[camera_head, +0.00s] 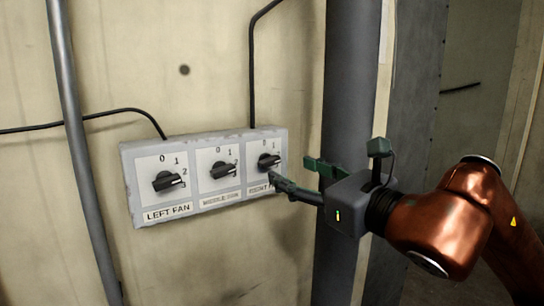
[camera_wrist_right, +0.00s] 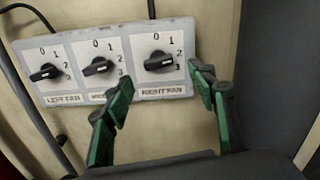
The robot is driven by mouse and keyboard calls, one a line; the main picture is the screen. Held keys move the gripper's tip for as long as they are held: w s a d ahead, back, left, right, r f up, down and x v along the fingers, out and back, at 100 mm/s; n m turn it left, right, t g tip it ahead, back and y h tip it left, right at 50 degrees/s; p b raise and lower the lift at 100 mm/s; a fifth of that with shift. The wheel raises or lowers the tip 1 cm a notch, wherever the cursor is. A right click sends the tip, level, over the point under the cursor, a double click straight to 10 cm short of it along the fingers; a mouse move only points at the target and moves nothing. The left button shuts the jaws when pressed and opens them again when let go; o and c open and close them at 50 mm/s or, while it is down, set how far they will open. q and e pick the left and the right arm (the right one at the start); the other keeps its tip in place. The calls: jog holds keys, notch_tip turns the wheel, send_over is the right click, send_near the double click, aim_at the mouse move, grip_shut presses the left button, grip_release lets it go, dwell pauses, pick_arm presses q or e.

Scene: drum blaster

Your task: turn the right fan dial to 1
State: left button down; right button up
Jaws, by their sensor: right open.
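The right fan dial (camera_head: 268,161) is a black knob on a white plate, at the right end of a grey wall panel (camera_head: 128,172). In the right wrist view the dial (camera_wrist_right: 158,61) shows its numbers, with 0 and 1 above and others at its right. Its handle lies roughly sideways; I cannot tell its exact setting. My right gripper (camera_head: 291,170) is open and empty, just right of the panel in the head view. In the wrist view its green fingers (camera_wrist_right: 160,77) are spread either side of the dial, seemingly short of it. My left gripper is not in view.
The left fan dial (camera_head: 168,181) and middle fan dial (camera_head: 223,170) sit on the same panel. A thick grey pipe (camera_head: 349,90) stands right behind my right gripper. A thinner pipe (camera_head: 75,130) runs down at the left. Black cables leave the panel's top.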

aim_at(272, 161)
jog(key=x, duration=0.1)
jog(key=p+x, duration=0.1)
jog(key=x, duration=0.1)
jog(key=p+x, duration=0.1)
jog(key=shift+a+r, duration=0.3)
jog(key=x, duration=0.2)
jog(key=shift+w+a+f+p, duration=0.1)
jog(key=shift+w+f+p, duration=0.05)
jog(key=shift+w+p, duration=0.2)
jog(key=shift+w+a, duration=0.1)
jog(key=shift+w, duration=0.05)
jog(key=shift+f, duration=0.1)
jog(key=shift+c, duration=1)
jog(key=c, duration=0.5)
jog(key=shift+c, duration=1.4)
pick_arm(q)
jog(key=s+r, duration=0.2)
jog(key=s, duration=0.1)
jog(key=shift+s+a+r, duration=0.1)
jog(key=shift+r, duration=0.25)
pick_arm(e)
jog(key=shift+c, duration=0.9)
